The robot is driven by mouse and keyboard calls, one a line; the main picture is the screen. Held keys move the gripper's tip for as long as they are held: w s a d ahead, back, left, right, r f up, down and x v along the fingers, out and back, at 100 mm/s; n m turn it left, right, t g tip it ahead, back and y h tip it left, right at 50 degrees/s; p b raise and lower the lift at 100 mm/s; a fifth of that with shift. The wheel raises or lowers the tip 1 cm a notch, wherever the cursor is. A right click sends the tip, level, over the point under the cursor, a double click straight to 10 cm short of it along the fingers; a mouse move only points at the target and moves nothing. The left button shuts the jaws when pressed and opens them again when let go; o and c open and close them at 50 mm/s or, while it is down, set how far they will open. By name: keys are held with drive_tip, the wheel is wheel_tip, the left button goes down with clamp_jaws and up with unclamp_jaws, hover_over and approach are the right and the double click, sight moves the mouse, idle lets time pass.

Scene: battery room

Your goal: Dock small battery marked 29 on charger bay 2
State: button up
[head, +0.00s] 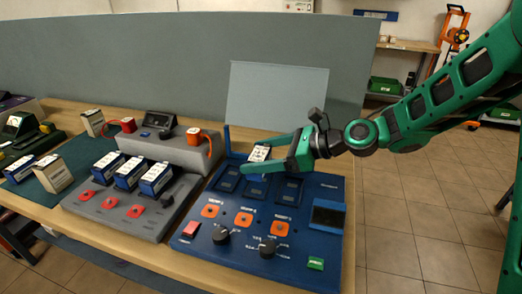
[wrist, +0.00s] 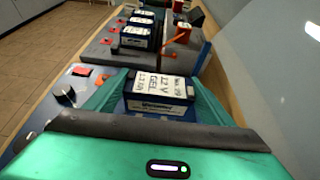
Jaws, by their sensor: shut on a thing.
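The small battery (wrist: 160,92), dark blue with a white label reading 29, 12 V and GEL, sits between my gripper's green fingers in the wrist view. In the head view, my gripper (head: 267,159) is shut on this battery (head: 259,153), which is upright at the back of the blue charger (head: 190,243). The charger has three dark bays in a row. The battery is at the middle bay (head: 256,187), partly covering it. Whether its underside touches the bay is hidden. The left bay (head: 229,178) and right bay (head: 290,191) are empty.
A grey rack (head: 75,205) left of the charger holds three blue batteries (head: 128,173). A grey unit with red clamps (head: 128,125) stands behind it. Knobs (head: 268,247) rise from the charger's front. A pale upright panel (head: 275,97) stands behind the charger.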

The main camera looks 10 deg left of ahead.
drive_tip(key=shift+s+a+f, duration=0.1)
drive_tip(key=shift+a+f, duration=0.05)
drive_tip(key=shift+f, duration=2)
drive_tip(key=shift+s+f, duration=0.1)
drive_tip(key=shift+f, duration=0.45)
drive_tip(key=o, duration=1.3)
drive_tip(key=shift+d, duration=0.2)
drive_tip(key=shift+v, duration=5.45)
